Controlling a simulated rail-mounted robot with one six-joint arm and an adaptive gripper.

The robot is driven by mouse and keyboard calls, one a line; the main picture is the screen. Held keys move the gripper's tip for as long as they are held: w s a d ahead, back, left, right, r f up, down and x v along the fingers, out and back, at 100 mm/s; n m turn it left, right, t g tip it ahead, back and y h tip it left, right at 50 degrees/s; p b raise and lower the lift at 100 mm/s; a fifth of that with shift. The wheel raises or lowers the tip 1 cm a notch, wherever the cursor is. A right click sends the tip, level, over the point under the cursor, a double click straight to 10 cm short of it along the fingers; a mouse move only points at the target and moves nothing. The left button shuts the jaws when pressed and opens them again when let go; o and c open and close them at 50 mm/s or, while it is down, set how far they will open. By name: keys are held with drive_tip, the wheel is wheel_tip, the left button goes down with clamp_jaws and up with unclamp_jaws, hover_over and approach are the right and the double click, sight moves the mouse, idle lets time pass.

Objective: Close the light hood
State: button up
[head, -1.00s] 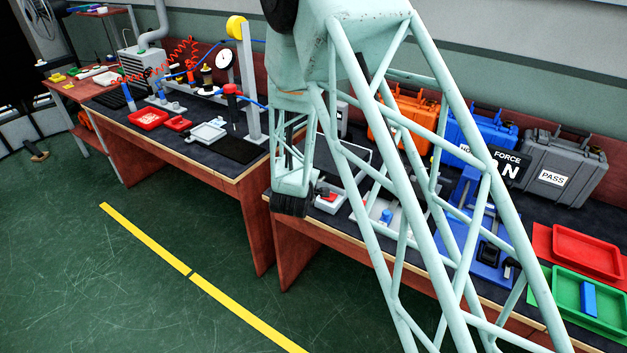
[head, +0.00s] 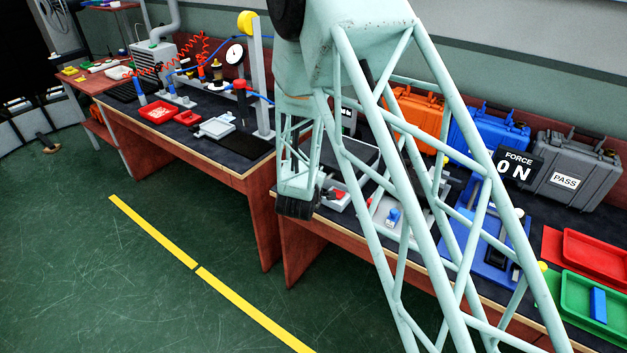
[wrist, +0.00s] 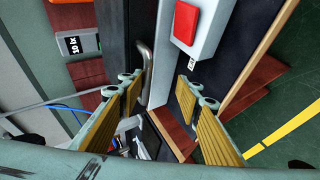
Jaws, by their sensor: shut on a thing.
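The light hood (wrist: 124,38) appears as a dark panel at upper left of centre in the wrist view. A bent silver handle (wrist: 147,72) stands on it. My gripper (wrist: 163,82), with yellow ribbed pads, is around the handle, which lies close to the left finger. The jaws look well apart in this view, and the contact is unclear. A dark, grey-edged box (head: 352,155), likely the hood, is partly hidden behind my lattice arm in the head view. How far the hood stands open is unclear.
A white box with a red button (wrist: 186,22) is close by my right finger. A display reading 10 lx (wrist: 76,45) stands at left. Orange (head: 417,110), blue (head: 487,140) and grey (head: 570,172) cases line the bench back. The green floor (head: 130,270) in front is clear.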

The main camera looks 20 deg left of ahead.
drive_tip(key=shift+s+d+f, duration=0.25)
drive_tip(key=shift+s+f, duration=0.05)
drive_tip(key=shift+f, duration=0.1)
drive_tip(key=shift+c, duration=0.3)
drive_tip(key=shift+v, duration=0.8)
drive_tip(key=shift+w+a+r+v, duration=0.1)
drive_tip(key=shift+r+v, duration=0.05)
drive_tip(key=shift+v, duration=1.55)
drive_tip(key=shift+w+a+r+v, duration=0.1)
drive_tip(key=shift+r+v, duration=0.05)
drive_tip(key=shift+v, duration=1.55)
drive_tip(key=shift+a+r+v, duration=0.1)
drive_tip(key=shift+r+v, duration=0.05)
drive_tip(key=shift+v, duration=1.6)
drive_tip(key=shift+c, duration=0.2)
drive_tip(key=shift+w, duration=0.1)
